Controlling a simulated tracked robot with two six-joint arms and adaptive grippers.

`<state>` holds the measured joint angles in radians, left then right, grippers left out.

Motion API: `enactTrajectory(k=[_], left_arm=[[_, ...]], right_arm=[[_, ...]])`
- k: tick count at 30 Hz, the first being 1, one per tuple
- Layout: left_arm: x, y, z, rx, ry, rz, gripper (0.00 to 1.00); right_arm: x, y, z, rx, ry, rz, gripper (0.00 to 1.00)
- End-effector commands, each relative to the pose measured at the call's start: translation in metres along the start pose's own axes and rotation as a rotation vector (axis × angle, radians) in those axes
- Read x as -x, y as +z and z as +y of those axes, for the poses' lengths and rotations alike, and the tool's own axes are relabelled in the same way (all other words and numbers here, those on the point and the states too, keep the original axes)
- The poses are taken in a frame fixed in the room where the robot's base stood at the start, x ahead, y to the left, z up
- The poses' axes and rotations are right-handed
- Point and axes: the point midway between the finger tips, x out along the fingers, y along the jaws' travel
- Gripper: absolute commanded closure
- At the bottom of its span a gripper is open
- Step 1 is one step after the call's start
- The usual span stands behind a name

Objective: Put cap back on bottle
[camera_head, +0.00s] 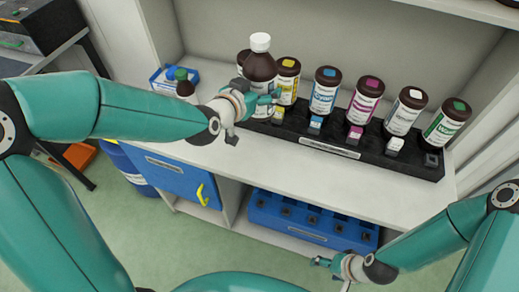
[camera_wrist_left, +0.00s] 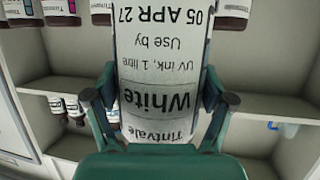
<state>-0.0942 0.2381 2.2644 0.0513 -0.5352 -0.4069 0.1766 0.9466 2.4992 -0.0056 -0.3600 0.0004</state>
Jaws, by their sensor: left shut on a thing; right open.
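A dark brown bottle (camera_head: 258,68) stands upright with a white cap (camera_head: 260,42) on its top. My left gripper (camera_head: 258,95) is shut around the bottle's lower body. In the left wrist view its white label (camera_wrist_left: 160,85) reads "White", upside down, between the two fingers (camera_wrist_left: 160,105). The bottle's top is outside that view, and its base is hidden in the head view, so I cannot tell whether it touches the shelf. My right gripper (camera_head: 332,264) is open and empty, low in front of the cabinet.
A black rack (camera_head: 300,140) holds several colour-marked brown bottles (camera_head: 365,100) to the right. A blue crate (camera_head: 290,225) sits on the lower shelf. The white counter's front strip (camera_head: 330,170) is clear.

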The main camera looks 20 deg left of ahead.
Motion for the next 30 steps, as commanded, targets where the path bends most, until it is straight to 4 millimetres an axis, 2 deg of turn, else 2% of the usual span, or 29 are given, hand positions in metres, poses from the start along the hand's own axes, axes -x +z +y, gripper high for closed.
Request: enactTrajectory(k=[5,15,19,24,30], left_arm=[[-0.008,0.025,-0.001,0.000,-0.002,-0.006,1.00],[-0.037,0.107,-0.001,0.004,-0.001,-0.009,1.00],[-0.047,0.132,-0.001,0.003,-0.001,-0.005,1.00],[-0.053,0.147,-0.002,0.001,-0.003,0.000,1.00],[-0.054,0.150,-0.002,0.000,-0.004,0.002,1.00]], right_arm=[[0.001,0.000,0.000,0.000,0.000,0.000,0.27],[0.008,0.000,-0.003,0.000,0.000,0.001,0.27],[0.010,0.000,-0.004,0.000,0.000,0.000,0.27],[0.012,0.000,-0.004,0.000,0.000,0.000,0.27],[0.011,0.000,-0.004,0.000,0.000,0.000,0.27]])
